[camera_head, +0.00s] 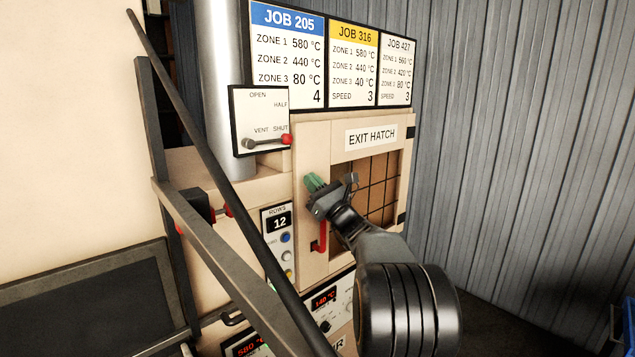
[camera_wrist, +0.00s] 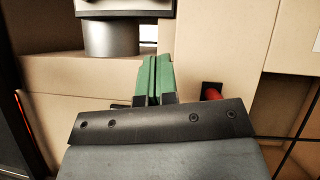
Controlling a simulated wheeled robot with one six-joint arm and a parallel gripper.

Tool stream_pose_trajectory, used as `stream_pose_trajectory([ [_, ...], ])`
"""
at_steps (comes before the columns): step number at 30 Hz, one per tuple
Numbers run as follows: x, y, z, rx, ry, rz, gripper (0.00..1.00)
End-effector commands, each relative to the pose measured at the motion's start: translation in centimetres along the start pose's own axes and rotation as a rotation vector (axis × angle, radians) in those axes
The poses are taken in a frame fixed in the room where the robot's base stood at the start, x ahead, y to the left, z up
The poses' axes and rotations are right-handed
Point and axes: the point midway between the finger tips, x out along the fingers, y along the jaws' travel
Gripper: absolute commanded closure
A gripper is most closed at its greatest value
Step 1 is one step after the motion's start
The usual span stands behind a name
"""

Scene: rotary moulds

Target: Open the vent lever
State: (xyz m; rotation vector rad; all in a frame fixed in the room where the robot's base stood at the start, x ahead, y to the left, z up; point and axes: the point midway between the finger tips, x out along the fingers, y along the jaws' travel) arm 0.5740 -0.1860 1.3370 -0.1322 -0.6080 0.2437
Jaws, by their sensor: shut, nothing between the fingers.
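The vent lever (camera_head: 264,143) sits on a white plate (camera_head: 257,110) marked OPEN, HALF, VENT and SHUT. Its red-knobbed end points right at SHUT, and its pivot is at the lower left near VENT. My gripper (camera_head: 314,182) has green fingers and is shut and empty. It is below and to the right of the lever, in front of the exit hatch, apart from the lever. In the wrist view, my gripper (camera_wrist: 153,80) shows its fingers together, facing the cream cabinet. The lever itself cannot be made out in the wrist view.
The exit hatch (camera_head: 370,137) has a red handle (camera_head: 319,237) below my gripper. A grey pipe (camera_head: 222,80) rises behind the vent plate. Dark diagonal bars (camera_head: 225,180) cross in front at left. Job boards (camera_head: 333,60) hang above. Floor is visible at right.

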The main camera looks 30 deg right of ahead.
Motion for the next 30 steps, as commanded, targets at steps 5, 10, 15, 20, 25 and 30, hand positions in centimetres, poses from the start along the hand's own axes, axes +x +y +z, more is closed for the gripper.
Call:
stream_pose_trajectory([
  [5,3.8,0.0,0.3,0.001,0.0,0.003,1.0],
  [10,6.3,0.0,1.0,-0.001,-0.001,0.001,1.0],
  [15,7.5,0.0,2.2,-0.001,-0.001,0.001,1.0],
  [20,8.1,0.1,2.7,0.0,0.0,0.0,1.0],
  [25,8.2,0.1,2.9,0.0,0.0,0.0,1.0],
  [30,8.2,0.1,2.9,0.0,0.0,0.0,1.0],
])
